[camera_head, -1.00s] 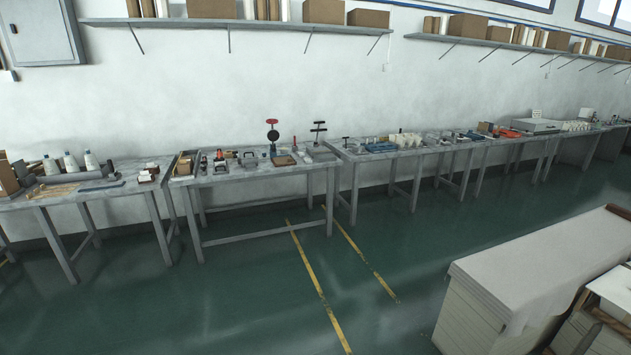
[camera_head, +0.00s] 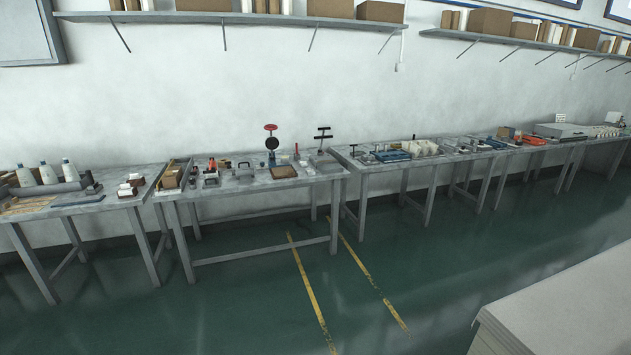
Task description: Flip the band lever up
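Neither of my grippers is in view. A row of grey work tables stands along the wall, some distance away across the floor. The middle table (camera_head: 248,189) carries small tools, including a device with a red top and a dark round part (camera_head: 271,139) and a black T-handled press (camera_head: 322,142). A small upright red piece (camera_head: 297,152) stands between them. The band lever cannot be made out at this distance.
The left table (camera_head: 100,204) holds several white cones (camera_head: 47,174). The right table (camera_head: 365,164) holds blue and white items. Green floor with yellow lines (camera_head: 312,290) is clear before the tables.

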